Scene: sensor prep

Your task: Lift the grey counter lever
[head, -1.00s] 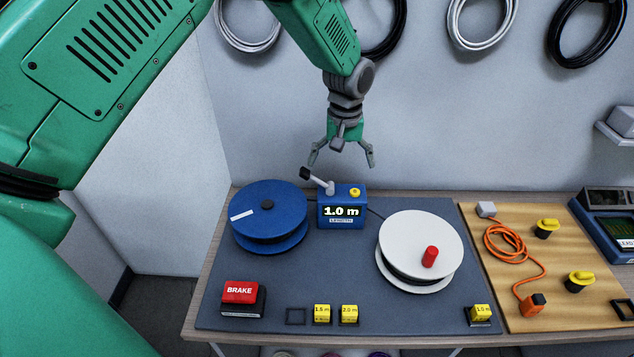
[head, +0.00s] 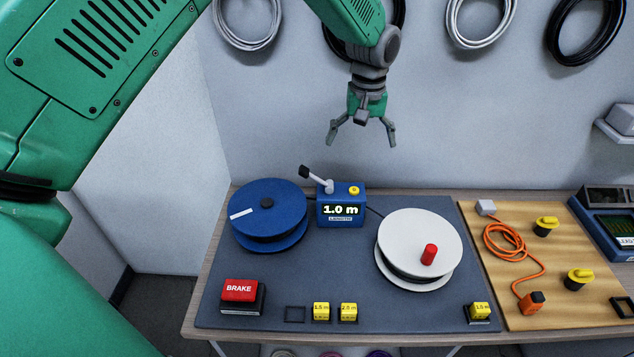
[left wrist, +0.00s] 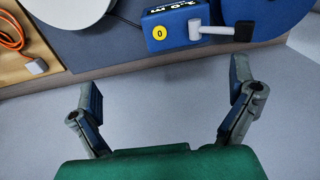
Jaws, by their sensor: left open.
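The grey counter lever (head: 318,178) with a black grip stands on the blue length counter (head: 341,209), tilted up to the left. The counter's display reads 1.0 m, and a yellow button (head: 354,190) sits on its top. In the left wrist view the lever (left wrist: 215,31) lies across the counter (left wrist: 173,27) near the top edge. My left gripper (head: 361,138) is open and empty, above and a little right of the counter, apart from the lever. In the left wrist view its two fingers (left wrist: 167,95) are spread wide. My right gripper is not in view.
A blue reel (head: 268,210) stands left of the counter and a white reel (head: 420,240) right of it. A red brake button (head: 240,291) and yellow blocks (head: 348,311) lie in front. An orange cable (head: 513,250) lies on the wooden board. Coils hang on the wall.

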